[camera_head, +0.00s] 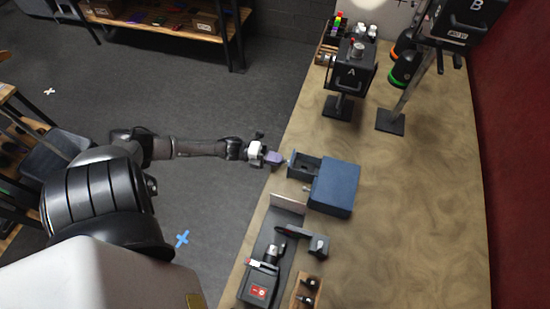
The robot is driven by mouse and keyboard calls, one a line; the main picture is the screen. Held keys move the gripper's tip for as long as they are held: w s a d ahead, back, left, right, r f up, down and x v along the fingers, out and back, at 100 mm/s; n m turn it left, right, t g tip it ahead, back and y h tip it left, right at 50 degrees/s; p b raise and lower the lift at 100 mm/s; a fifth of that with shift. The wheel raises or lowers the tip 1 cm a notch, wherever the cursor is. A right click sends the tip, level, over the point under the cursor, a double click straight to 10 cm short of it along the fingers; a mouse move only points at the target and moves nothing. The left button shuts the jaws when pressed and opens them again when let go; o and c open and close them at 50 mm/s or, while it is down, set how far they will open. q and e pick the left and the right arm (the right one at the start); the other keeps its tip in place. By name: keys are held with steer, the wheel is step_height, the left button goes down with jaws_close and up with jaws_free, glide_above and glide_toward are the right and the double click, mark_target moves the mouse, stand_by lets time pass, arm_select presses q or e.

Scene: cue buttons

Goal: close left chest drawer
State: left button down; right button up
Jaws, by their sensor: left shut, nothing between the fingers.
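A blue chest (334,188) sits on the wooden table near its left edge. One drawer (292,168) is pulled out toward the left edge, and its dark inside shows. The part of the chest front beside it, with a small knob (306,188), looks flush. My left gripper (275,158) reaches in from the left with purple fingers shut and empty. Its tips are just in front of the open drawer's front; I cannot tell whether they touch it. My right gripper is not in view.
The table (415,200) is clear right of the chest. A black device marked A (351,74) stands beyond it, with device B (470,20) further right. Nearer are a grey plate (288,203), a red-labelled box (259,288) and a small wooden tray (306,292).

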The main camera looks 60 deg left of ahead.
mark_target(300, 167)
arm_select(q)
steer(key=x, duration=0.9)
steer(key=shift+d+r+b, duration=0.25)
steer(key=shift+d+b, duration=0.1)
steer(key=shift+d, duration=0.2)
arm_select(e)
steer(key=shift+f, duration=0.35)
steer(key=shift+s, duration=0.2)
arm_select(q)
steer(key=shift+s, duration=0.1)
steer(key=shift+s+a, duration=0.35)
steer(key=shift+s, duration=0.05)
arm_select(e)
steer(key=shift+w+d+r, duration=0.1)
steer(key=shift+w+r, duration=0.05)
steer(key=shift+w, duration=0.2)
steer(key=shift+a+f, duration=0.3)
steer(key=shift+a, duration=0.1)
arm_select(q)
steer(key=v, duration=1.3)
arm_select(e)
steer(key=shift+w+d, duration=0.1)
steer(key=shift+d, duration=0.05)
